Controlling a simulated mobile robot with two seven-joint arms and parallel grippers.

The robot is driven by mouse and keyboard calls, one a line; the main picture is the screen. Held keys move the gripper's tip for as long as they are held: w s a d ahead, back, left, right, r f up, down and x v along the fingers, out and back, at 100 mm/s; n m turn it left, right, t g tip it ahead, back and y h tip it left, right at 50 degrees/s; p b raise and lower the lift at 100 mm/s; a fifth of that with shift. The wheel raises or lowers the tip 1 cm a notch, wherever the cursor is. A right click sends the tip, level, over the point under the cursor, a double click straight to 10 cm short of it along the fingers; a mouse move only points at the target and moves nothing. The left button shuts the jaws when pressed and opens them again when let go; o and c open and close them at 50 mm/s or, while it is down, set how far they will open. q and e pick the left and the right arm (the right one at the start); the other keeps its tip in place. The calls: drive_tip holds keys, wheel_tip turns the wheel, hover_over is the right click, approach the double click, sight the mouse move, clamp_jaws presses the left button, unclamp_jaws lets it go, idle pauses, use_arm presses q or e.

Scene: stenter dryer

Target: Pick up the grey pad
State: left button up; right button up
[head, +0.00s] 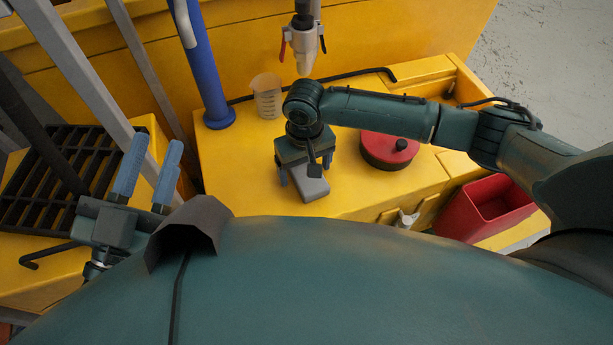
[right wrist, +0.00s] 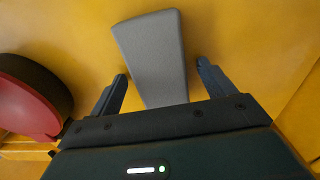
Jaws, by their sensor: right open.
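The grey pad (head: 313,188) lies on the yellow surface in the head view, partly hidden by my right gripper. It also shows in the right wrist view (right wrist: 153,57) as a grey block between and beyond the fingers. My right gripper (head: 303,178) is open above the pad, and its fingers (right wrist: 163,84) stand on either side of the pad's near end with gaps to both. My left gripper (head: 152,172) is at the left with its two blue fingers apart, open and empty, away from the pad.
A red round-lidded pot (head: 388,151) stands right of the pad. A clear measuring beaker (head: 266,97), a blue post (head: 205,70) and a black bent rod (head: 350,74) are behind. A red bin (head: 487,207) is at right. A black grate (head: 60,180) lies at left.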

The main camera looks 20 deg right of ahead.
drive_tip(key=shift+c, duration=0.4)
drive_tip(key=c, duration=1)
drive_tip(key=shift+r, duration=0.1)
